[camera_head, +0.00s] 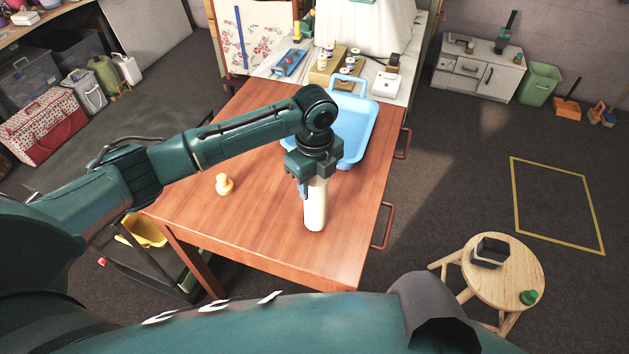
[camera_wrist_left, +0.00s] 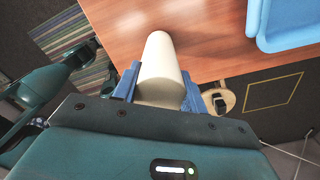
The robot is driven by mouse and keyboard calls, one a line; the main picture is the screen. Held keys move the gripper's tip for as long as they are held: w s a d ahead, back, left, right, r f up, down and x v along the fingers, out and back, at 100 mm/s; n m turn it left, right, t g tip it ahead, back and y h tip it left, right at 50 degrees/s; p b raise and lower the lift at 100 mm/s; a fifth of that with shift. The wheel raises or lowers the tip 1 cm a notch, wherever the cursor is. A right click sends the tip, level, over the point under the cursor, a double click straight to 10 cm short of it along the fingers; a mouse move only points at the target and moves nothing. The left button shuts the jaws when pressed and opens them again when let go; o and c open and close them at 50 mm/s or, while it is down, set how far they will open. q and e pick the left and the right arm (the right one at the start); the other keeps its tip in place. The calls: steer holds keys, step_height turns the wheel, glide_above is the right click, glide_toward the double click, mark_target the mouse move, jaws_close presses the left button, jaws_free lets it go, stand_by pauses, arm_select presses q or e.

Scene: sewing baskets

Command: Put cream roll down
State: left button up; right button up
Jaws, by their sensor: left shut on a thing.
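The cream roll (camera_head: 315,207) is upright and held in my left gripper (camera_head: 309,184) over the wooden table (camera_head: 250,235). Its lower end is at or just above the tabletop; I cannot tell if it touches. In the left wrist view the cream roll (camera_wrist_left: 161,68) sits between the blue fingers of my left gripper (camera_wrist_left: 158,88), which are shut on it. My right gripper is not in view.
A blue tray (camera_head: 372,105) lies on the table behind my left gripper. A small yellow-orange peg-like object (camera_head: 224,185) stands to the left. The front of the tabletop is clear. A round stool (camera_head: 515,275) with a dark box (camera_head: 490,252) stands at the right.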

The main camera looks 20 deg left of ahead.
arm_select(q)
steer(key=shift+f, duration=0.45)
steer(key=o, duration=1.3)
steer(key=shift+r, duration=0.1)
step_height(320, 180, up, 12)
steer(key=s+d+f+n+t+h, duration=0.25)
steer(key=d+f+n, duration=0.25)
steer(key=f, duration=0.3)
steer(key=s+d+f+n+t+h, duration=0.25)
steer(key=d+f+n+h, duration=0.2)
steer(key=f, duration=0.35)
steer(key=s+a+f+n+t, duration=0.1)
steer(key=s+n, duration=0.1)
steer(key=s+a+f+n+t+y, duration=0.1)
steer(key=s+f+n, duration=0.1)
steer(key=s+a+f+n, duration=0.1)
steer(key=s+n, duration=0.1)
steer(key=n, duration=0.1)
steer(key=shift+s+f+t+b, duration=0.15)
steer(key=shift+t+b, duration=0.25)
steer(key=s+a+n+t+y, duration=0.1)
steer(key=s+a, duration=0.1)
steer(key=s+a+f+n+t+y, duration=0.1)
steer(key=s+a+n, duration=0.1)
steer(key=s, duration=0.1)
steer(key=s+a+n, duration=0.2)
steer(key=shift+s+a+f+t+y, duration=0.2)
steer(key=shift+s+a+t+y, duration=0.1)
steer(key=shift+a+t+y, duration=0.1)
